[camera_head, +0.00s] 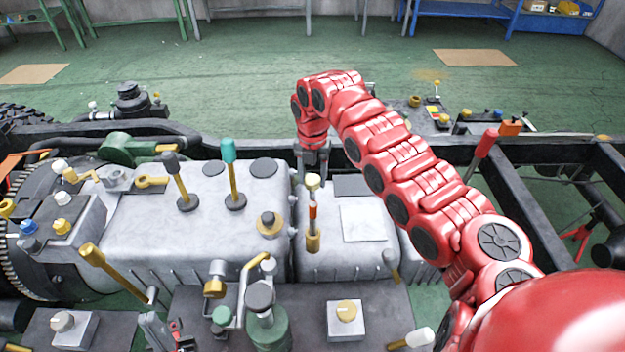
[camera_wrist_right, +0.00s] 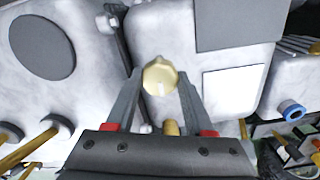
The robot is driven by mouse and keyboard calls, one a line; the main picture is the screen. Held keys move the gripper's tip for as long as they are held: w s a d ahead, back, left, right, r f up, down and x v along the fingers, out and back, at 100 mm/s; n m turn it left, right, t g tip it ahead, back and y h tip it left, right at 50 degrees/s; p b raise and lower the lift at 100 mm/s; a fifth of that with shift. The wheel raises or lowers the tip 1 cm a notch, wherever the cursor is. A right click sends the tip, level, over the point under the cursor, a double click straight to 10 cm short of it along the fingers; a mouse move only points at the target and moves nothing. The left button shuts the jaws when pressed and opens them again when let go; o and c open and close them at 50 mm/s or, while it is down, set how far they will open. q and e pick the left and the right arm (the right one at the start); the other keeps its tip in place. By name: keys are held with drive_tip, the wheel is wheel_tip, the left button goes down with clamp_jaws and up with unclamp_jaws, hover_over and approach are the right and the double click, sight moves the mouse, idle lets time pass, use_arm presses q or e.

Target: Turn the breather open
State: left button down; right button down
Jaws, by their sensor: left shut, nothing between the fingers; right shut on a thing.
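A small cream round knob with a raised ridge, which looks like the breather, stands on top of the pale grey metal housing (camera_head: 345,265). It shows in the head view (camera_head: 313,182) and in the right wrist view (camera_wrist_right: 160,76). My right gripper (camera_head: 312,174) reaches down from above and behind it. In the right wrist view its two fingers (camera_wrist_right: 160,84) are closed on either side of the knob. Any opening mark or stem under the knob is hidden.
A lever with an orange-red band (camera_head: 312,215) stands just in front of the knob. Levers with dark (camera_head: 172,165) and teal (camera_head: 229,152) grips rise to the left. A white plate (camera_head: 362,222) lies flat to the right. A black chassis rail (camera_head: 545,205) runs behind.

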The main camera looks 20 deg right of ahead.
idle(0.4)
drive_tip(key=shift+c, duration=1.4)
unclamp_jaws()
wheel_tip(320, 180, up, 11)
drive_tip(key=b, duration=0.1)
wheel_tip(320, 180, up, 6)
drive_tip(key=f+p, duration=0.1)
drive_tip(key=p, duration=0.3)
hover_over(313, 178)
drive_tip(key=shift+a+r+p, duration=0.1)
drive_tip(key=shift+r+p, duration=0.4)
drive_tip(key=shift+r, duration=0.2)
drive_tip(key=shift+s, duration=0.1)
